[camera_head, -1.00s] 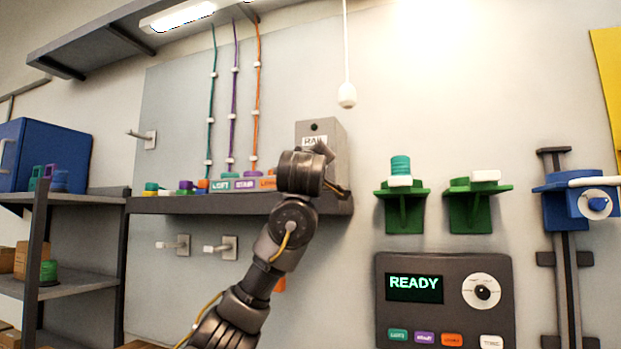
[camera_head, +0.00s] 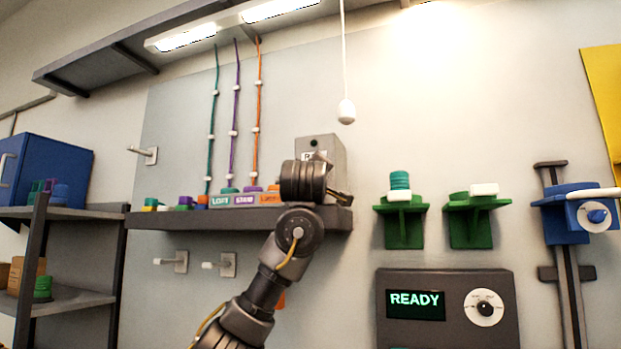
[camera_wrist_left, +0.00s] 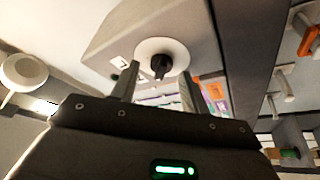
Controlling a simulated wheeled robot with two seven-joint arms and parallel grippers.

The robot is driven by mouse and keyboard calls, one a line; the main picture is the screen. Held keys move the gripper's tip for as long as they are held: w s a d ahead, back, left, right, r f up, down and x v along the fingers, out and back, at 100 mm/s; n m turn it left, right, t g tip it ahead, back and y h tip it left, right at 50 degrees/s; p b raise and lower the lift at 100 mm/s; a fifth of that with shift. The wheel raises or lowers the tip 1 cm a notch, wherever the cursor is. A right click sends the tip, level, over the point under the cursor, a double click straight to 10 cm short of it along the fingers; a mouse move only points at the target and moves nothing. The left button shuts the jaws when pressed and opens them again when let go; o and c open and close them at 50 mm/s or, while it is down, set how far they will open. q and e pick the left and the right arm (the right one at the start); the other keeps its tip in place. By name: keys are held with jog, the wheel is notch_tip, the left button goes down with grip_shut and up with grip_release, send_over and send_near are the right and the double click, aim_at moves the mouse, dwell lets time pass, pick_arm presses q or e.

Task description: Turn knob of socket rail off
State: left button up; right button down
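The socket rail is a grey box (camera_head: 325,149) with a RAIL label, on the dark wall shelf. Its knob is hidden behind my gripper in the head view. In the left wrist view the black knob (camera_wrist_left: 161,66) sits on a white disc on the face of the grey box (camera_wrist_left: 112,42). My left gripper (camera_head: 335,181) is in front of the box. In the left wrist view its two fingers (camera_wrist_left: 158,84) stand apart, one to each side of the knob, with visible gaps and nothing held. My right gripper is not in view.
Coloured LOFT and STAIR blocks (camera_head: 233,201) stand on the shelf (camera_head: 160,221) left of the gripper. A pull cord (camera_head: 346,111) hangs to the upper right. Green brackets (camera_head: 404,229) and a READY panel (camera_head: 450,280) are on the wall to the right.

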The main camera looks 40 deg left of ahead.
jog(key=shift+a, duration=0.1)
pick_arm(q)
jog(key=shift+f, duration=0.1)
pick_arm(e)
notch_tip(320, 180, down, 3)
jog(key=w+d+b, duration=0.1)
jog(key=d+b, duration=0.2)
jog(key=b, duration=0.1)
pick_arm(q)
jog(key=b+v, duration=0.1)
jog(key=v, duration=1)
jog(key=shift+b, duration=0.4)
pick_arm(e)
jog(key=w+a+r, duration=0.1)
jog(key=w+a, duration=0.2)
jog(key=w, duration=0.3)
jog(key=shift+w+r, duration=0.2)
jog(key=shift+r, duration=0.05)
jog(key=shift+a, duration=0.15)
